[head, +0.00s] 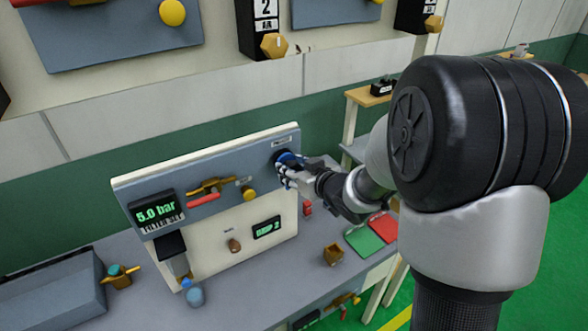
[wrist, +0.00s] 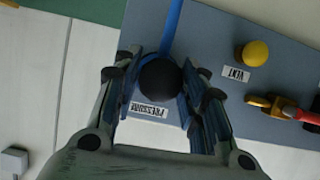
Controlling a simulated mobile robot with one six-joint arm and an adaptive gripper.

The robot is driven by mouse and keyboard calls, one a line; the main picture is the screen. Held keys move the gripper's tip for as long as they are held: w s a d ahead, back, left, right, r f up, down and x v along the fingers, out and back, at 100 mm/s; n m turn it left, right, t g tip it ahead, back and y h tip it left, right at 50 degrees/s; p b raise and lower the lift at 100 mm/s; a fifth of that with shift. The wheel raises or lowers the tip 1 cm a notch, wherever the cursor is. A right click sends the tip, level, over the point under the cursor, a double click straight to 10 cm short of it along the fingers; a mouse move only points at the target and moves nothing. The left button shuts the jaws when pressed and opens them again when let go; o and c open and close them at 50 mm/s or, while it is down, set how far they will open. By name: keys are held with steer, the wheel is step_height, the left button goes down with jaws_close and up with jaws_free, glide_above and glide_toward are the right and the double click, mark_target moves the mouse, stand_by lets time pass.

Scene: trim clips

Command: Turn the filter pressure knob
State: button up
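The filter pressure knob (wrist: 160,80) is a round black knob on the blue-grey strip of the panel, with a "PRESSURE" label (wrist: 148,110) beside it in the wrist view. My gripper (wrist: 165,92) has one finger on each side of the knob, and both fingers appear to touch it. In the head view my gripper (head: 284,168) is at the panel's upper right end and its fingers hide most of the knob. A display (head: 156,212) at the panel's left reads 5.0 bar, with a "FILTER SET" label under it.
A yellow vent knob (head: 249,193) and a red-handled valve (head: 205,198) sit left of my gripper; the vent knob also shows in the wrist view (wrist: 254,53). A second display (head: 267,228) is lower on the panel. Green and red pads (head: 364,240) lie on the bench.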

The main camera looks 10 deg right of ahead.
steer(key=c, duration=0.6)
steer(key=shift+f+b, duration=0.15)
steer(key=shift+b, duration=0.85)
steer(key=b, duration=0.2)
steer(key=n+h+b, duration=0.1)
steer(key=b, duration=0.1)
steer(key=shift+a+f+n+t, duration=0.1)
steer(key=shift+f+n+t, duration=0.05)
steer(key=shift+n+t, duration=0.15)
steer(key=n+h+b, duration=0.1)
steer(key=b, duration=0.4)
steer(key=n+t+h+b, duration=0.1)
steer(key=n+b, duration=0.1)
steer(key=b, duration=0.5)
steer(key=shift+b, duration=0.6)
steer(key=shift+r+n+b, duration=0.25)
steer(key=shift+n+b, duration=0.15)
steer(key=shift+b, duration=0.55)
steer(key=o, duration=1.1)
